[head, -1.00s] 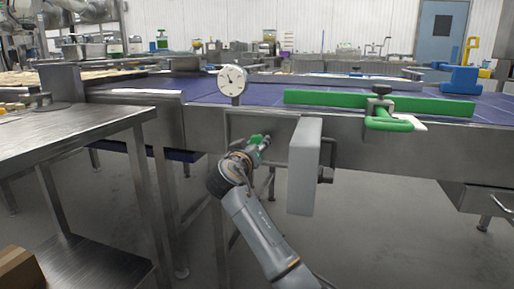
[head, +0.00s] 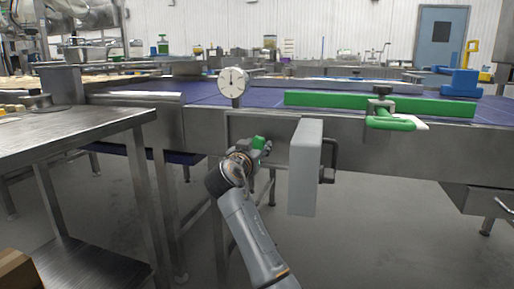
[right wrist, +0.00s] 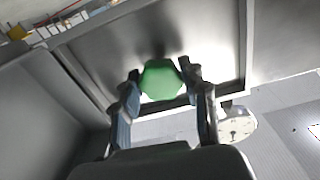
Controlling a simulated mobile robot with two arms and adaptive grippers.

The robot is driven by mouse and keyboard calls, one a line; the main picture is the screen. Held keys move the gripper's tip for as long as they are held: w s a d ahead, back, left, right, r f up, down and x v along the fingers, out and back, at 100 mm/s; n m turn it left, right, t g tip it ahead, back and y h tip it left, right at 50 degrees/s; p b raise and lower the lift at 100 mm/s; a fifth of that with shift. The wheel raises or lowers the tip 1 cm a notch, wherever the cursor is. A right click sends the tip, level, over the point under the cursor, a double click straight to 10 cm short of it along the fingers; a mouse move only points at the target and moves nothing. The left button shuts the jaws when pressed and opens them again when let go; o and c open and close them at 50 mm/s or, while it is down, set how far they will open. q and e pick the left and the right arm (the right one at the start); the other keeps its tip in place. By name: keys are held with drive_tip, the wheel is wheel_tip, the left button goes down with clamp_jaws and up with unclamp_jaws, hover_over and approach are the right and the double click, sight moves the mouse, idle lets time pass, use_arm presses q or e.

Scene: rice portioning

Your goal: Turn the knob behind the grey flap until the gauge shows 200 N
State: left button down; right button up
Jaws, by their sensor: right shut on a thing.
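The grey flap (head: 304,168) stands open, swung out to the right of a recess in the conveyor's side. The green knob (head: 261,142) sits in this recess, partly hidden by my right gripper (head: 256,147). In the right wrist view, the green knob (right wrist: 161,80) is between the two fingers of my right gripper (right wrist: 160,76), which is shut on it. The round white gauge (head: 233,82) stands above the recess. Its dark needle looks about vertical; the numbers are too small to read. The gauge (right wrist: 237,125) also shows in the right wrist view. My left gripper is out of view.
A steel table (head: 70,138) stands at the left. The blue conveyor belt (head: 262,101) runs behind the gauge. A green bar (head: 330,100) with a green-handled clamp (head: 388,122) lies along its edge. The open flap is close to the right of my right gripper.

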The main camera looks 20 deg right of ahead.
drive_tip(key=o, duration=1.2)
drive_tip(key=shift+c, duration=0.2)
drive_tip(key=shift+a, duration=0.1)
drive_tip(key=v, duration=0.7)
drive_tip(key=shift+s, duration=0.2)
drive_tip(key=shift+a+f, duration=0.1)
